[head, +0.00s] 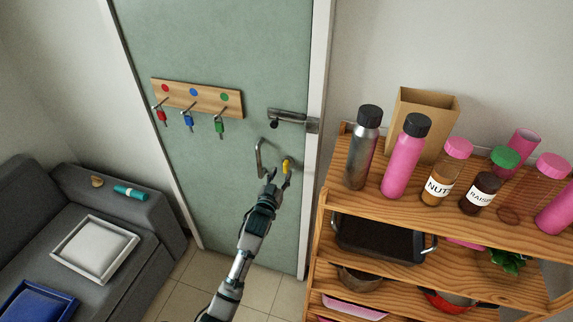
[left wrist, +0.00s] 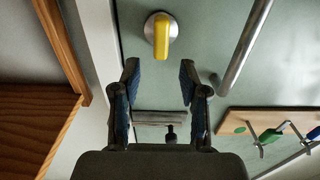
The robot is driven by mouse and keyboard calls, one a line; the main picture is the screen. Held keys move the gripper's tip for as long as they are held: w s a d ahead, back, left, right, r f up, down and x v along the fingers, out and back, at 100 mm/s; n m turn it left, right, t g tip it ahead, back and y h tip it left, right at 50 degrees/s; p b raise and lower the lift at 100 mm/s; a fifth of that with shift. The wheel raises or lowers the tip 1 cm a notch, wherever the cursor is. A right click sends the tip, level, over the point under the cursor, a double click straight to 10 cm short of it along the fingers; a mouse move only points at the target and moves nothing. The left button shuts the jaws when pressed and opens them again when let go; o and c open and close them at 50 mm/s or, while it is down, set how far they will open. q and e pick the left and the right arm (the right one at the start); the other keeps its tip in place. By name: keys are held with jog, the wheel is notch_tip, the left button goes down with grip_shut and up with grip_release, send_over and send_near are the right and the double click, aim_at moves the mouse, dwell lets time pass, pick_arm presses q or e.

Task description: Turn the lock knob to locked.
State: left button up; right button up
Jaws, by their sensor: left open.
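The lock knob (head: 287,166) is a yellow lever on a round metal plate on the green door (head: 225,60). It stands near the door's right edge, and its yellow part looks upright. In the left wrist view the knob (left wrist: 161,36) lies just beyond my fingertips, in line with the gap between them. My left gripper (head: 277,178) is open and empty, just below the knob in the head view. In the left wrist view the two fingers of this gripper (left wrist: 159,70) stand apart. No contact with the knob shows. My right gripper is not in view.
A metal door handle (head: 260,158) is close left of the knob. A slide bolt (head: 290,119) is above. A key rack (head: 197,97) hangs upper left. A wooden shelf (head: 450,215) with several bottles stands close right. A grey sofa (head: 165,212) is at left.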

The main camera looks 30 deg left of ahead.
aim_at(285, 166)
pick_arm(q)
jog(key=x, duration=0.6)
jog(key=shift+w+a, duration=0.2)
grip_shut()
